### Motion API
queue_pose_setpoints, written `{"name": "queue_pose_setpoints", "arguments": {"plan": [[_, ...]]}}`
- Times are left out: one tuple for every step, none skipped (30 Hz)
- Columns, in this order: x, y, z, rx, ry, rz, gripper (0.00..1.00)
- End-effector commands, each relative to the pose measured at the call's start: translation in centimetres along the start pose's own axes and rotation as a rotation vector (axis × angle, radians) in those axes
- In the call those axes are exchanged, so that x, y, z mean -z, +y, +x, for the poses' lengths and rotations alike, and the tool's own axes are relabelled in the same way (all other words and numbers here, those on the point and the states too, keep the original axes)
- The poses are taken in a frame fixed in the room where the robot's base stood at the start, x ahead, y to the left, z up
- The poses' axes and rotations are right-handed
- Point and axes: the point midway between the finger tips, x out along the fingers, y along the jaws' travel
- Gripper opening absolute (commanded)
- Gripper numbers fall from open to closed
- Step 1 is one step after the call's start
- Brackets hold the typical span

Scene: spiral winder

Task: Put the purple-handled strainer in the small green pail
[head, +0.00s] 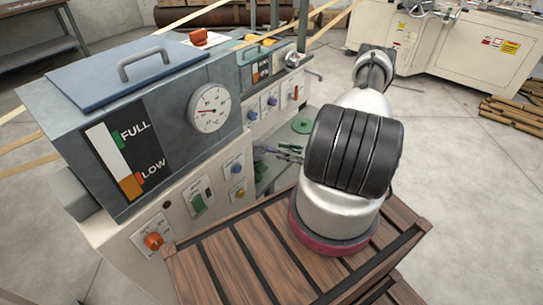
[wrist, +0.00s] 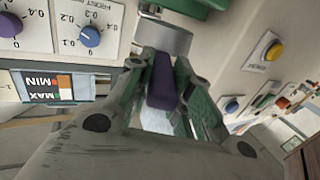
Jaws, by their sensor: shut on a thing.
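In the wrist view my gripper (wrist: 162,92) is shut on the purple handle (wrist: 162,82) of the strainer. The strainer's round grey metal part (wrist: 163,37) shows beyond the fingertips. A green thing (wrist: 190,7) is cut off at the top edge of that view, beyond the strainer; I cannot tell whether it is the small green pail. In the head view my gripper (head: 287,153) is small and partly hidden beside the machine, left of my arm. A round green thing (head: 302,126) lies just beyond it; its depth cannot be told.
The grey tank (head: 120,125) with a blue lid and gauge stands close on the left, above a panel with knobs and switches (head: 237,168). A slatted wooden platform (head: 230,265) is in front. Open floor (head: 445,150) lies to the right.

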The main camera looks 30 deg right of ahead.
Motion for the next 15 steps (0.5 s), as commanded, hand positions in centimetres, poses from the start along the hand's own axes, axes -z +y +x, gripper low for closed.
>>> {"name": "queue_pose_setpoints", "arguments": {"plan": [[0.0,-0.1,1.3,0.005,0.001,0.0,0.0],[0.0,-0.1,1.9,0.005,0.001,0.0,0.0],[0.0,-0.1,2.5,0.004,0.001,0.0,0.0],[0.0,0.0,2.8,0.003,0.001,0.0,0.0],[0.0,0.0,3.1,0.002,0.0,0.0,0.0],[0.0,0.0,3.4,0.002,0.0,0.0,0.0],[0.0,0.0,3.6,0.001,0.0,0.0,0.0],[0.0,0.1,3.7,0.0,0.0,0.0,0.0],[0.0,0.1,4.0,0.0,0.001,0.0,0.0],[0.0,0.0,4.3,0.001,0.001,0.0,0.0],[0.0,0.0,4.6,0.002,0.001,0.0,0.0],[-0.5,0.0,4.6,-0.001,0.001,0.001,0.0],[-1.1,0.0,4.5,-0.002,0.001,0.002,0.0],[-1.6,0.0,4.5,-0.002,0.001,0.001,0.0],[-2.3,0.0,4.5,-0.002,0.001,0.001,0.0]]}}
